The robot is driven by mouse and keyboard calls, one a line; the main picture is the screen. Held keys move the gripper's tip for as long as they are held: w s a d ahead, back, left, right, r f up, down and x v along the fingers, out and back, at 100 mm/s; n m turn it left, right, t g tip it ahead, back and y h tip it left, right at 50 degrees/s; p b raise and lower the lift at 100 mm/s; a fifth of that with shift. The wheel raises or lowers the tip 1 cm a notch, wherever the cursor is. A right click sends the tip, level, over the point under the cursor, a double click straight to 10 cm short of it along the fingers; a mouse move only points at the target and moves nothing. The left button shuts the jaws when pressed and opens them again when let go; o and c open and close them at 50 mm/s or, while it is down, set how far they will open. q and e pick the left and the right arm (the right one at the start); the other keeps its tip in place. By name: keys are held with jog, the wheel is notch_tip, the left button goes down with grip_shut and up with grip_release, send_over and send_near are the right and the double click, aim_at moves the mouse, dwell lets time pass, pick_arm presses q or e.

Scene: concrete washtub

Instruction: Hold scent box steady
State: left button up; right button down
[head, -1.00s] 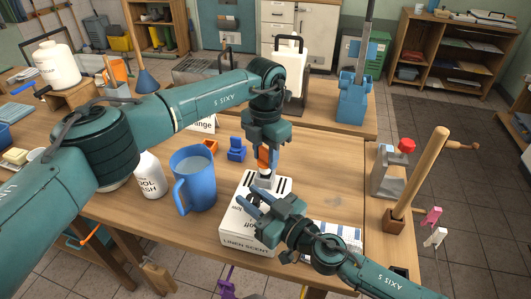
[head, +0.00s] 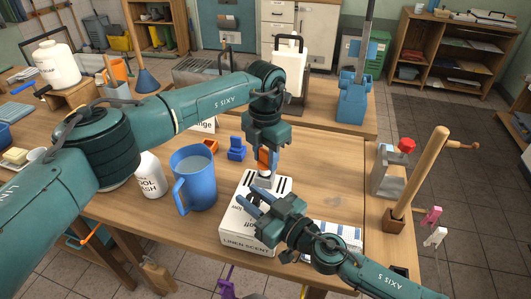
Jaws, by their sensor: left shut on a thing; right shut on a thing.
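The scent box (head: 236,223) is a white carton with dark lettering, "LINEN SCENT" on its front, and dark slots on top. It stands upright near the table's front edge. My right gripper (head: 246,202) is shut on the box, its fingers over the front top part and hiding some lettering. My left gripper (head: 264,168) points down above the back of the box's top. It is shut on a small orange thing (head: 264,157) with a pale lower end at the box top. I cannot tell whether that end touches the box or goes into it.
A blue mug (head: 194,180) and a white wash bottle (head: 149,176) stand left of the box. A small blue piece (head: 237,150) lies behind it. A blue-and-white packet (head: 338,236) lies to the right, partly behind my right arm. A wooden handle (head: 421,170) rises at the right edge.

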aim_at(265, 150)
pick_arm(q)
jog(key=shift+f, duration=1.3)
jog(key=o, duration=1.1)
jog(key=shift+c, duration=0.2)
notch_tip(265, 150, up, 12)
pick_arm(e)
jog(key=c, duration=1)
grip_release()
jog(key=shift+c, duration=0.2)
